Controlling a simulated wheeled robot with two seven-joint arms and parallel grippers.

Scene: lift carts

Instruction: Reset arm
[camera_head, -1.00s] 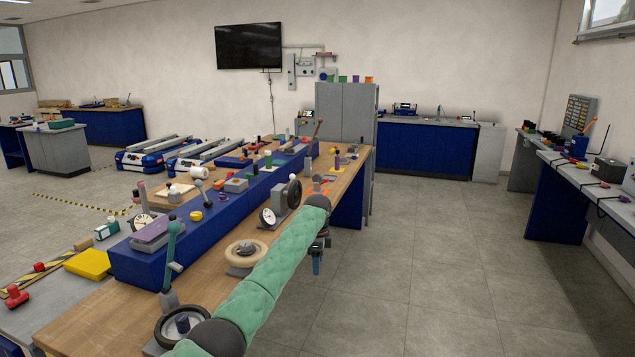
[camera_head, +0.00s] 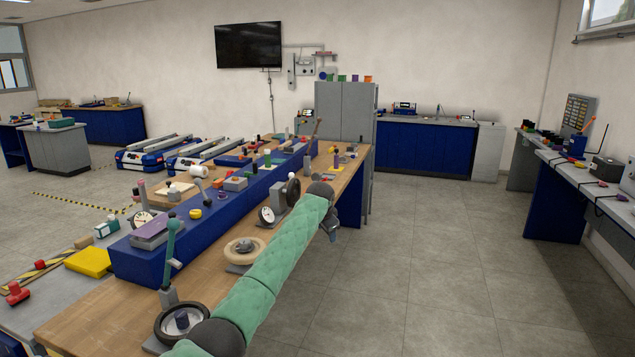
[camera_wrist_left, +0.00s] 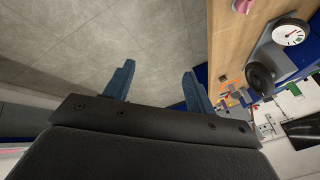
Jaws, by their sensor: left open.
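My left arm, in a green quilted sleeve, reaches in from the bottom of the head view along the right edge of the wooden workbench (camera_head: 95,318). My left gripper (camera_head: 332,234) is at its far end, mostly hidden by the wrist, beside the bench edge over the floor. In the left wrist view its two blue fingers (camera_wrist_left: 157,85) stand wide apart with nothing between them; the gripper is open. The bench edge also shows in this view (camera_wrist_left: 228,35), to the right of the fingers. My right gripper is in neither view.
A blue raised shelf (camera_head: 135,265) runs along the bench with several tools and parts. A dial gauge (camera_head: 267,215) and a round wooden piece (camera_head: 243,248) stand close to my arm. The floor (camera_head: 430,260) to the right is clear. Blue lift carts (camera_head: 140,160) stand behind the bench.

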